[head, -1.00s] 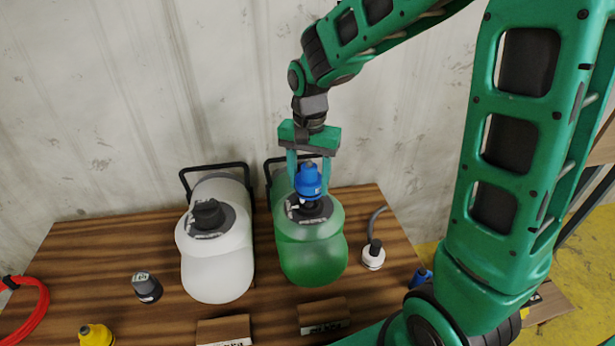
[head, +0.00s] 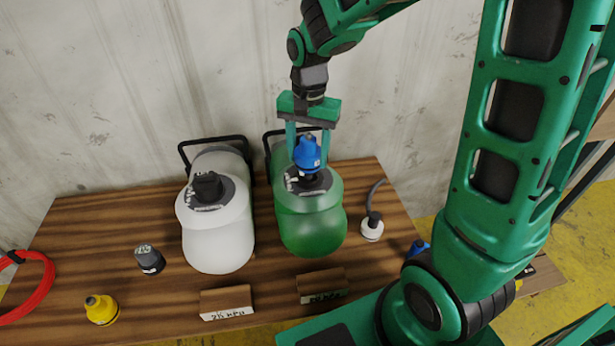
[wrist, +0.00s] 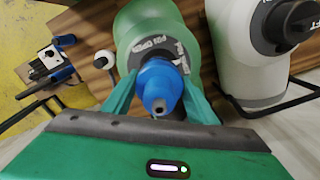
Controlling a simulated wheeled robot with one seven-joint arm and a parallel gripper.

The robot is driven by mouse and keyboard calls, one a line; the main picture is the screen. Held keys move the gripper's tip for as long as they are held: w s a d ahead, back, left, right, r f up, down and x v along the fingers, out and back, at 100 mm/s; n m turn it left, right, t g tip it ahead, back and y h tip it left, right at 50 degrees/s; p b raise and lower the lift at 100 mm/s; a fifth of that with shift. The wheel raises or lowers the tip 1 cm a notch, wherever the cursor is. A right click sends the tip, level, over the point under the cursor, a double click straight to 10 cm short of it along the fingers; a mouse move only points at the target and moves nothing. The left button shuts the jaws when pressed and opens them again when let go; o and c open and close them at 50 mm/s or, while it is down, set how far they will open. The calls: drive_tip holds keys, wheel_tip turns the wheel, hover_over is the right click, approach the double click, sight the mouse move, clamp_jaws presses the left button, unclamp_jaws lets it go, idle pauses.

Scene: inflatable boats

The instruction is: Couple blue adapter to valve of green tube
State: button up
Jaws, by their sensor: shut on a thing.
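The blue adapter (head: 307,153) is upright between the fingers of my gripper (head: 308,160), which is shut on it. The green tube (head: 312,228) lies on the bench with its dark valve (head: 312,184) on top, inside a grey printed patch. The adapter is right over the valve and hides part of it. I cannot tell whether it is seated or only touching. In the wrist view, the adapter (wrist: 158,85) covers most of the valve, with the green tube (wrist: 140,25) behind it.
A white tube (head: 217,245) with a dark valve lies close on the left. A white fitting with a hose (head: 372,230) stands on the right. A grey cap (head: 150,260), a yellow adapter (head: 101,309), a red hose (head: 35,290) and labelled blocks (head: 226,302) are on the bench (head: 100,215).

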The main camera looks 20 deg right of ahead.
sight(308, 162)
drive_tip(key=shift+f, duration=1.1)
drive_tip(key=shift+f, duration=0.2)
drive_tip(key=shift+f, duration=0.3)
drive_tip(key=shift+f, duration=0.8)
idle(0.7)
idle(0.3)
drive_tip(key=m, duration=0.4)
idle(0.4)
drive_tip(key=shift+m, duration=2.1)
